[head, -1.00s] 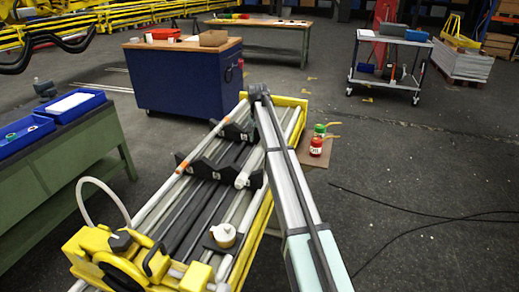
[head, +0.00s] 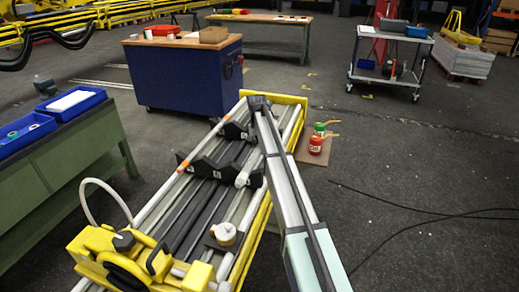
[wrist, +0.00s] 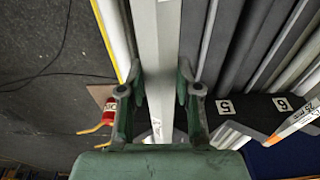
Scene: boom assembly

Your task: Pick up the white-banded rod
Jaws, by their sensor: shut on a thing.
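In the wrist view my green gripper (wrist: 161,72) has one finger on each side of a long pale grey rod (wrist: 157,25) and is shut on it. A white band with small dark print (wrist: 155,127) shows on this rod near the palm, so I take it for the white-banded rod. The rod runs up out of the wrist view. In the head view my arm covers much of this spot, and I cannot make out the fingers or the held rod clearly there.
A yellow-edged rack (head: 262,215) holds several other rods beside black supports (head: 205,165), marked 5 and 6 in the wrist view. A red can (head: 315,146) stands right of the rack. A blue cabinet (head: 185,80) stands beyond.

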